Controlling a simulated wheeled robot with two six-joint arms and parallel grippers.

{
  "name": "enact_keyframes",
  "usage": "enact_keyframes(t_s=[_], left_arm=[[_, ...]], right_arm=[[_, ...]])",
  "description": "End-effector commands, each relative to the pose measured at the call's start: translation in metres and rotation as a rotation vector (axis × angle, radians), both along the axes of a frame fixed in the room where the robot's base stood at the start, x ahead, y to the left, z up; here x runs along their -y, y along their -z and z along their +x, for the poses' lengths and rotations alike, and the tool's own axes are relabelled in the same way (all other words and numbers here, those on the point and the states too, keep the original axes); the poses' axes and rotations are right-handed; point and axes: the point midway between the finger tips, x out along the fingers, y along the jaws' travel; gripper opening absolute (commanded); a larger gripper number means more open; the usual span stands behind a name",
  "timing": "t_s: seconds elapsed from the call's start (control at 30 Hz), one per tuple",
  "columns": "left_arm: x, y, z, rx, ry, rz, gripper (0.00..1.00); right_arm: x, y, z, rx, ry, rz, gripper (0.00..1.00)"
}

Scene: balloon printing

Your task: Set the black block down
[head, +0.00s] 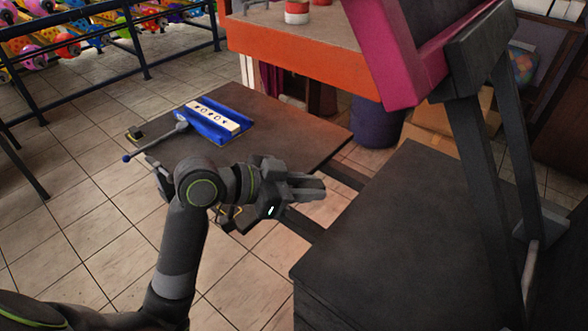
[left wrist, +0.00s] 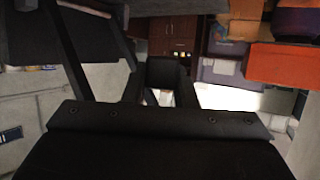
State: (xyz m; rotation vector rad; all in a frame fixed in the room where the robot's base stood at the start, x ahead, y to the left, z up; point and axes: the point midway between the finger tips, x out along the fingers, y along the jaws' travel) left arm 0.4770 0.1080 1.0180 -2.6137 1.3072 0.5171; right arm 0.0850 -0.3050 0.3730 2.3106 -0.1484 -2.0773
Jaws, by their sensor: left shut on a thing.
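My left gripper (head: 306,188) is above the gap between the dark board and the large black surface, its fingers pointing right. It is shut on a small dark thing, which I take to be the black block. In the left wrist view the black block (left wrist: 165,72) shows as a dark shape between the finger shapes, but it is dim and its edges are hard to make out. In the head view the block can hardly be told from the dark fingers. My right gripper is not in view.
A large black flat surface (head: 400,220) is at right, bare. A dark board (head: 290,130) at left carries a blue tray (head: 222,136) with a white marked strip (head: 213,115). A magenta frame (head: 387,50) with dark struts stands at upper right. An orange-edged table (head: 300,70) is behind.

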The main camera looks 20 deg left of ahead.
Motion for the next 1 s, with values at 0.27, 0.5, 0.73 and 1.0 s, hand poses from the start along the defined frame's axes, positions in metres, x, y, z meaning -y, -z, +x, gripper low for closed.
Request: enact_keyframes(t_s=[0.27, 0.5, 0.73, 1.0], left_arm=[[0.035, 0.023, -0.015, -0.003, 0.343, -0.005, 0.03], [0.053, 0.036, -0.025, -0.001, 0.534, -0.001, 0.03], [0.055, 0.039, -0.027, 0.001, 0.564, 0.001, 0.03], [0.008, 0.055, -0.025, -0.021, 0.382, 0.008, 0.03]], right_arm=[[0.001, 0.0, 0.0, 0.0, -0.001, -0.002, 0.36], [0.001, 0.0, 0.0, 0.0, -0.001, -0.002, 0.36], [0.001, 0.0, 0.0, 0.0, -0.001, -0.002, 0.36], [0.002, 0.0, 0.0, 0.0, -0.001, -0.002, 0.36]])
